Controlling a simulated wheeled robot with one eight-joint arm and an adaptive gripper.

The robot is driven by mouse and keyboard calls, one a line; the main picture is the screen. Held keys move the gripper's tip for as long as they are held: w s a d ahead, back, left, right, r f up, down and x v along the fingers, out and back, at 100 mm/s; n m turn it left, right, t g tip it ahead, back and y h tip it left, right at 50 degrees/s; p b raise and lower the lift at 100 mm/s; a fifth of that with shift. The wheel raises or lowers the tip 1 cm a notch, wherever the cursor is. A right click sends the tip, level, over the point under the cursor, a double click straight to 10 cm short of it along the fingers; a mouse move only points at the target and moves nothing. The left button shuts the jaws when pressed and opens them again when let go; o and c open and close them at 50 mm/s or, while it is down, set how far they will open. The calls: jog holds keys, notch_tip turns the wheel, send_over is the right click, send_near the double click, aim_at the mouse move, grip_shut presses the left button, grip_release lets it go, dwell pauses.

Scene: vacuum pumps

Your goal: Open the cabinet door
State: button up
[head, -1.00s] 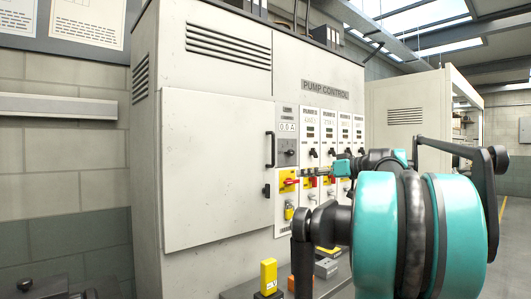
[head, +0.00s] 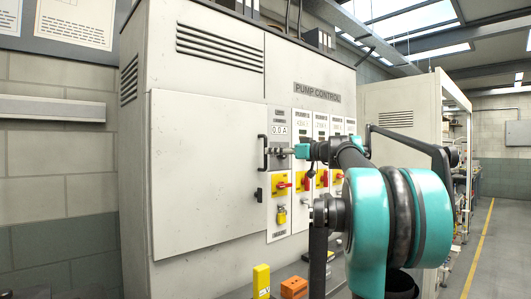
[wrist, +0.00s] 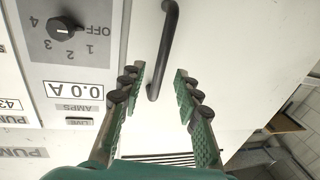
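The cabinet door (head: 205,175) is a large pale grey panel on the pump control cabinet (head: 215,22), and it looks shut. Its black bar handle (head: 263,153) stands upright at the door's right edge. In the wrist view the handle (wrist: 166,45) runs down between my two fingers, with a gap on each side. My gripper (wrist: 159,70) is open, with green pads and dark knuckles. In the head view my gripper (head: 279,151) is at the handle, just right of it. A small black latch (head: 260,194) sits below the handle.
Right of the door is a control panel with a selector dial (wrist: 62,28), an ammeter display (wrist: 73,89) and red-yellow switches (head: 280,185). A yellow block (head: 261,280) and an orange block (head: 293,287) are low in front. Open floor (head: 485,250) lies at the right.

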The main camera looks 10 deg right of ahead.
aim_at(265, 166)
jog(key=x, duration=0.4)
jog(key=shift+w+a, duration=0.3)
grip_shut()
